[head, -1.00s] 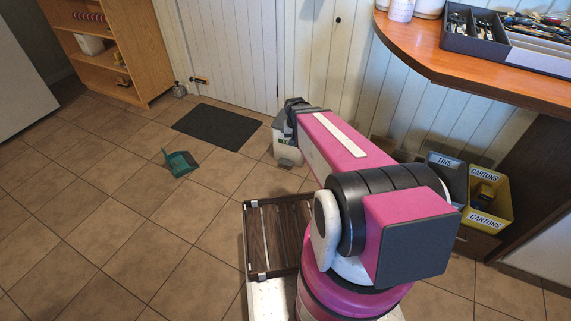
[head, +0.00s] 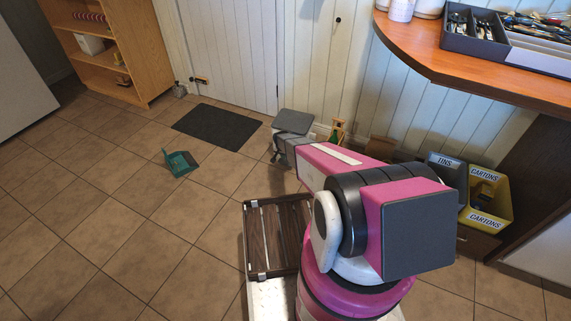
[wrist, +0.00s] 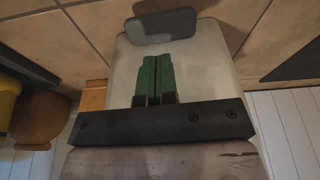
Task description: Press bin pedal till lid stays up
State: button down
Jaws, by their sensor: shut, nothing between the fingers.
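The bin has a grey lid (head: 294,121) that looks flat and down in the head view, its body partly hidden by my arm. In the wrist view its pale body (wrist: 205,70) fills the middle, with the dark rounded pedal (wrist: 160,26) at the top. My gripper (wrist: 153,60) is shut and empty, its green fingers together and pointing toward the pedal. A small gap shows in the picture between fingertips and pedal; whether they touch in depth I cannot tell. In the head view the fingertips are not clearly visible.
A dark mat (head: 217,127) and a green dustpan (head: 180,163) lie on the tiles left of the bin. Tins (head: 447,178) and cartons (head: 487,196) bins stand under the counter. A slatted wooden rack (head: 262,238) is nearer.

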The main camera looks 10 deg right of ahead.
aim_at(285, 163)
jog(key=shift+f, duration=0.1)
dwell(0.3)
jog(key=shift+x, duration=3.35)
